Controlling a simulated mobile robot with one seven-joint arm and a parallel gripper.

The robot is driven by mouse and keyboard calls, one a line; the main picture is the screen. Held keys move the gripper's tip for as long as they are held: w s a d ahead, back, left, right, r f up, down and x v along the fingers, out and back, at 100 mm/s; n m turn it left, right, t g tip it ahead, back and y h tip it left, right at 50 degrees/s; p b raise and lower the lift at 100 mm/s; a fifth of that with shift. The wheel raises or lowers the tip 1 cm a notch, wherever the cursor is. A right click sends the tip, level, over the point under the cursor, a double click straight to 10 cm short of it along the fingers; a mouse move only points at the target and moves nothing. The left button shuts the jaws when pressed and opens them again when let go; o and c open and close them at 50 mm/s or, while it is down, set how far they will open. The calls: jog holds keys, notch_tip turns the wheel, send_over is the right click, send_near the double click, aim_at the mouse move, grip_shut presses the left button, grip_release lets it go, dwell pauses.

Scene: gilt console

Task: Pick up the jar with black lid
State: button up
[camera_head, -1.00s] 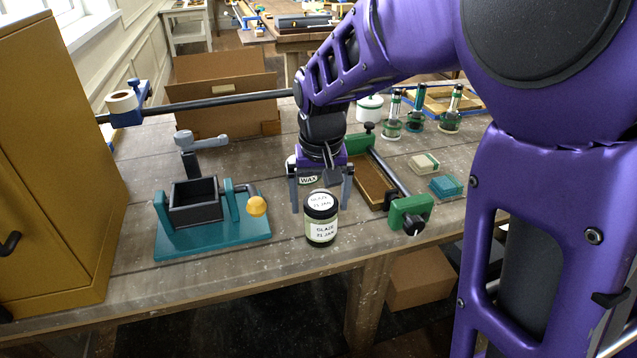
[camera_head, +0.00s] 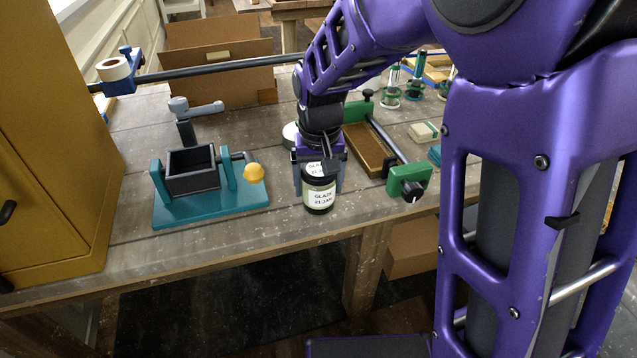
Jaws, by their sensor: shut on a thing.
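The jar with a black lid (camera_head: 320,196) has a white label reading GLAZE 21 JAN and a second label on its lid. It is upright near the table's front edge and appears to rest on the wood. My gripper (camera_head: 318,178) points down over it from behind, shut on the jar with one finger at each side. My gripper's wrist hides part of the lid.
Another white-topped jar (camera_head: 290,134) stands just behind my gripper, mostly hidden. A teal-based device with a yellow knob (camera_head: 254,173) is left; a green-ended wooden frame (camera_head: 408,181) is close right. The gold cabinet (camera_head: 50,150) bounds the left. Table front is clear.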

jog(key=shift+r, duration=0.1)
grip_shut()
notch_tip(320, 180, up, 10)
jog(key=shift+p, duration=0.75)
dwell(0.3)
